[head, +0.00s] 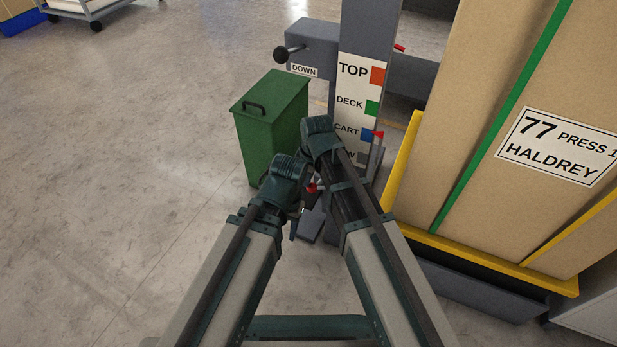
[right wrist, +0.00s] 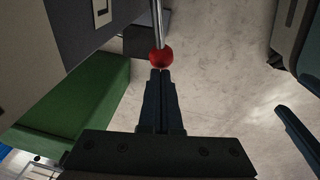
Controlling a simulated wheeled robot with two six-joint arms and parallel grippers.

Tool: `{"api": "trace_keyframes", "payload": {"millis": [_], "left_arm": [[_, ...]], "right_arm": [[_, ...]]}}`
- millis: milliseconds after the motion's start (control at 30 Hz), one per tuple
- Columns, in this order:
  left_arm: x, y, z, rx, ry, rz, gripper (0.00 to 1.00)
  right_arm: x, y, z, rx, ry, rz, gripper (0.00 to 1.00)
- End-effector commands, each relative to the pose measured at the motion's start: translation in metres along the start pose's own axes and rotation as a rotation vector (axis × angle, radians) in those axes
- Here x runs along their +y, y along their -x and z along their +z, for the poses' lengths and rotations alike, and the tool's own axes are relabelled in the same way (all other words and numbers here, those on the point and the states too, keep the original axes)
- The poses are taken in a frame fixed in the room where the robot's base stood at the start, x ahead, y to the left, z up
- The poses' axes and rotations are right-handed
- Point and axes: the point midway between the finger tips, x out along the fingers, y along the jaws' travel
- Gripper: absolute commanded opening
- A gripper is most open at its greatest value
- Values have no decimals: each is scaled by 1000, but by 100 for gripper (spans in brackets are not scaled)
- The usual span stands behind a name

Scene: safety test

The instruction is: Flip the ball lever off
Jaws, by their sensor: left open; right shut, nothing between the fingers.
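A red ball on a thin metal rod (right wrist: 161,57) shows in the right wrist view, just beyond my right fingertips. The rod runs up from the ball beside a grey post. The red ball (head: 312,188) also shows in the head view, between my two arms. My right gripper (right wrist: 161,74) is shut and empty, its tips at or very near the ball; I cannot tell whether they touch. In the head view its fingers are hidden by my arms. My left gripper (head: 297,228) is open, below the ball and mostly hidden by its own wrist.
A grey post (head: 366,35) carries labels TOP, DECK and CART. A black knob (head: 281,54) sticks out left above a DOWN label. A green lidded bin (head: 268,115) stands left of the post. Tall cartons (head: 500,90) on a yellow-edged base fill the right.

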Motion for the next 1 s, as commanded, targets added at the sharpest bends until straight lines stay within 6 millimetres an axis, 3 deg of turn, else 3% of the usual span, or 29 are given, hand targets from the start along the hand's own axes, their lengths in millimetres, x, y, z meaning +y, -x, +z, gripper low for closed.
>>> {"api": "trace_keyframes", "payload": {"millis": [133,500,1000], "left_arm": [[2,-17,-1,1,1,0,50],[6,-56,-4,3,1,0,50],[10,-95,-6,5,1,0,50]], "right_arm": [[0,-20,0,-110,12,-11,0],[-5,-57,10,-211,24,-22,0],[-15,-90,47,-247,23,-25,0]]}}
